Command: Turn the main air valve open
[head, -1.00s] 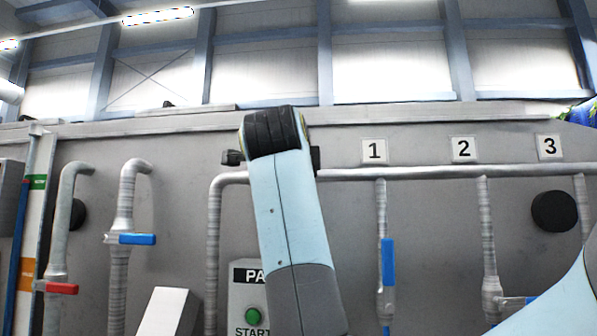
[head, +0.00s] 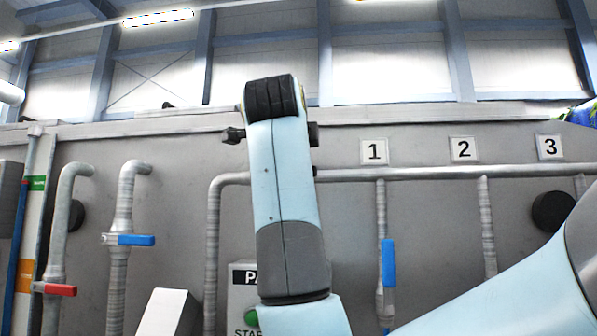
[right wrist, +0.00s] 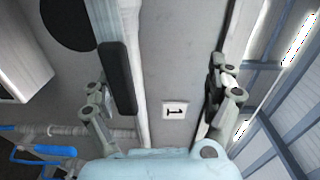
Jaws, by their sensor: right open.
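Several lever valves are on the pipes, and no label naming the main air valve is readable. A blue lever (head: 136,240) lies level on a left pipe, and a red lever (head: 60,290) lies level on the far-left pipe. Under label 1 a blue lever (head: 388,263) hangs in line with its pipe. A blue lever also shows at the lower left of the right wrist view (right wrist: 45,151). My right gripper (right wrist: 165,80) is open and empty, facing the wall near the horizontal pipe. In the head view my wrist mostly hides it. My left gripper is not in view.
A horizontal pipe (head: 430,174) runs below the number labels (head: 374,151). A panel with a green button (head: 251,317) is partly behind my right arm. A white box (head: 164,312) stands at the lower left, and a black disc (head: 551,211) is on the wall at right.

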